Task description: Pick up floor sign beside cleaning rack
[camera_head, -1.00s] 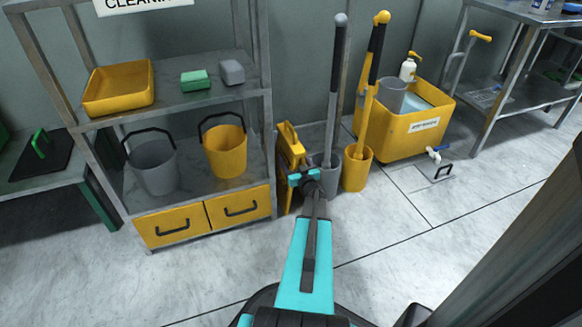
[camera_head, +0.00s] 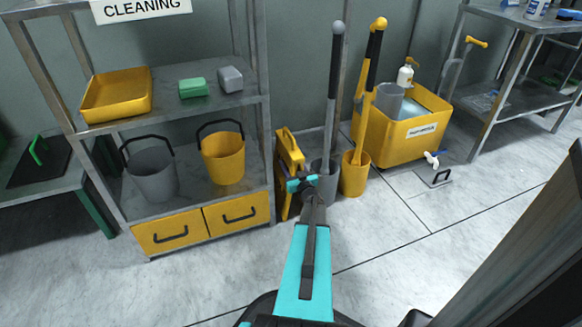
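The floor sign (camera_head: 290,155) is yellow and folded. It stands upright on the floor just right of the cleaning rack (camera_head: 265,150), with a handle opening at its top. My gripper (camera_head: 302,183) has teal fingertips and is at the sign's right side, in front of its lower part. The fingers are small and overlap the sign in this view, so I cannot tell whether they touch it or how far apart they are. The sign's lower right part is partly hidden by my gripper.
A grey brush holder (camera_head: 325,188) and a yellow brush holder (camera_head: 355,178) with tall handles stand close right of the sign. A yellow mop tub (camera_head: 405,130) is farther right. The rack holds buckets, a tray and sponges. The floor in front is clear.

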